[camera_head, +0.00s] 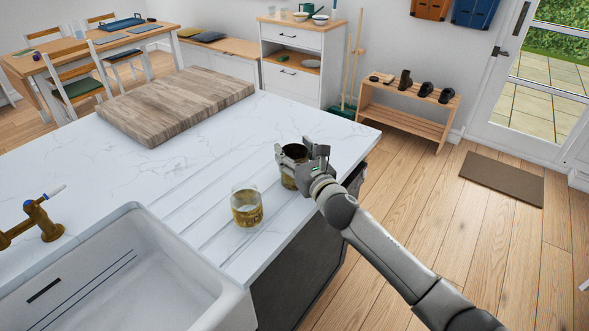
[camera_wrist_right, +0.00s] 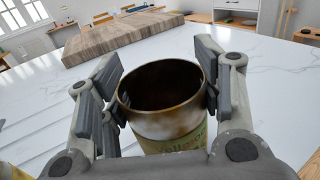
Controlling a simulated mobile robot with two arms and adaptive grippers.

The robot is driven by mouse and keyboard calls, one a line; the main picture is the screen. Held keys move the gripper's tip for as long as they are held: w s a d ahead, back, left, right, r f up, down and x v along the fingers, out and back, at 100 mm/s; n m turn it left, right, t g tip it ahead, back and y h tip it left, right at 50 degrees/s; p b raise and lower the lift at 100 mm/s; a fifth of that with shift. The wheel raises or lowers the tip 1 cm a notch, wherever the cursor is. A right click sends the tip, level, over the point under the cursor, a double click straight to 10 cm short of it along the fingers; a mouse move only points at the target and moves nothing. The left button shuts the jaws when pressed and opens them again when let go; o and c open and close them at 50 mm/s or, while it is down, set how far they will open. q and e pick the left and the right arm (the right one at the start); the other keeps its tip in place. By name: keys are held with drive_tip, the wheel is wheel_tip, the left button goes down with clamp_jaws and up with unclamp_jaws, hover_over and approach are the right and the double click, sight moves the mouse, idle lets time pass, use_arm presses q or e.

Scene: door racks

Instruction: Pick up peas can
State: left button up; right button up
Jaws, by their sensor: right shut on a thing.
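My right gripper (camera_head: 296,153) is shut on an open-topped, brownish metal can (camera_head: 288,181) at the right part of the white counter. In the right wrist view, the gripper (camera_wrist_right: 160,80) has its fingers on either side of the can (camera_wrist_right: 170,128). My left gripper is not in view.
The white sink (camera_head: 120,275) and brass tap (camera_head: 40,218) are at the front left. A wooden board (camera_head: 178,103) lies at the back of the counter (camera_head: 150,180). A shoe rack (camera_head: 408,108) and doormat (camera_head: 503,178) are beyond. Counter space left of the cans is clear.

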drive_tip(key=shift+c, duration=0.7)
drive_tip(key=shift+r, duration=0.1)
